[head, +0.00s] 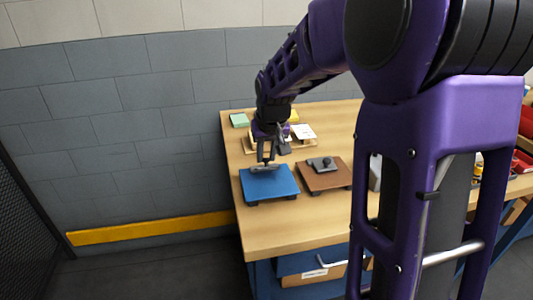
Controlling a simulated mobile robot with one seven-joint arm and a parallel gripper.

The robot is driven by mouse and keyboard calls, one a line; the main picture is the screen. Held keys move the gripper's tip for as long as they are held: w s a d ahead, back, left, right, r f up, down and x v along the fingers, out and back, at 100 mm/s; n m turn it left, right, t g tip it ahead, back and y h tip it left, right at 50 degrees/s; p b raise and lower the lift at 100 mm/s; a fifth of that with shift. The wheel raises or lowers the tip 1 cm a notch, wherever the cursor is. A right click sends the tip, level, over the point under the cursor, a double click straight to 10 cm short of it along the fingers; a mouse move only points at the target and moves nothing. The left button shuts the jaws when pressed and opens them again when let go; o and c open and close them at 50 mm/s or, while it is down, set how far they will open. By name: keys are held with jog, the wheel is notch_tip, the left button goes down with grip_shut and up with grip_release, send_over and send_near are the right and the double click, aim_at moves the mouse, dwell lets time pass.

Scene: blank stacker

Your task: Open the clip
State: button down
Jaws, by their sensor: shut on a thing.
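A blue board (277,186) lies on the wooden table near its left edge. A small grey metal piece, which looks like the clip (273,170), is at the back part of this board. My gripper (266,163) points down over the board from behind, and its fingers are shut on the grey piece. The fingers hide part of it, and it is too small to tell how far its lever is raised. A brown board (329,181) lies to the right with a dark grey clamp-like piece (322,163) on it, apart from my gripper.
Behind the boards are a wooden tray (299,147), a white card (302,132) and a green pad (239,120). Red items (523,161) stand at the far right. Bare tabletop (285,225) lies in front of the boards. My own arm hides the table's middle right.

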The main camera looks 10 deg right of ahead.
jog(key=shift+r+p, duration=0.15)
jog(key=shift+p, duration=0.15)
jog(key=w+g+p, duration=0.1)
jog(key=p, duration=0.2)
jog(key=shift+r+g+p, duration=0.3)
jog(key=shift+r+p, duration=0.05)
jog(key=shift+p, duration=0.05)
jog(key=w+g+p, duration=0.1)
jog(key=g+p, duration=0.1)
jog(key=p, duration=0.2)
jog(key=shift+w, duration=0.1)
jog(key=w+g, duration=0.1)
jog(key=f+g+p, duration=0.1)
jog(key=g, duration=0.1)
jog(key=shift+w+f, duration=0.1)
jog(key=shift+w, duration=0.3)
jog(key=shift+w+f+g, duration=0.2)
jog(key=shift+w+g, duration=0.2)
jog(key=shift+g, duration=0.5)
jog(key=shift+w+f+g, duration=0.2)
jog(key=shift+w+g, duration=0.2)
jog(key=shift+g, duration=0.8)
jog(key=c, duration=0.7)
grip_release()
